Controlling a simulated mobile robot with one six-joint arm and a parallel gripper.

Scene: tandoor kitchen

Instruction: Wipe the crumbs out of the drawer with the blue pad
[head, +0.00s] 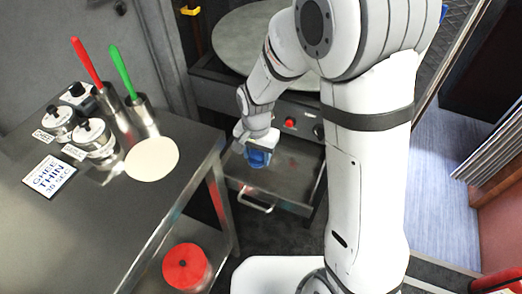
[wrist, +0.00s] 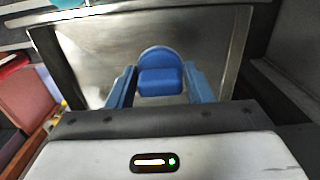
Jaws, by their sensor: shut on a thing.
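My gripper (head: 258,150) is shut on the blue pad (head: 258,158) over the open metal drawer (head: 285,185). In the wrist view, the blue pad (wrist: 160,78) shows between the two blue fingers of my gripper (wrist: 160,85), with the grey drawer floor (wrist: 210,50) around it. The pad is near the left side of the drawer in the head view. I cannot tell whether the pad touches the drawer floor. Crumbs are too small to make out, and part of the drawer is hidden behind my arm.
A steel table (head: 110,215) at left holds a round pale disc (head: 152,159), lidded pots (head: 92,135), red and green handled tools (head: 122,72) and a label card (head: 49,176). A red round thing (head: 186,267) sits below. A red button (head: 290,122) is above the drawer.

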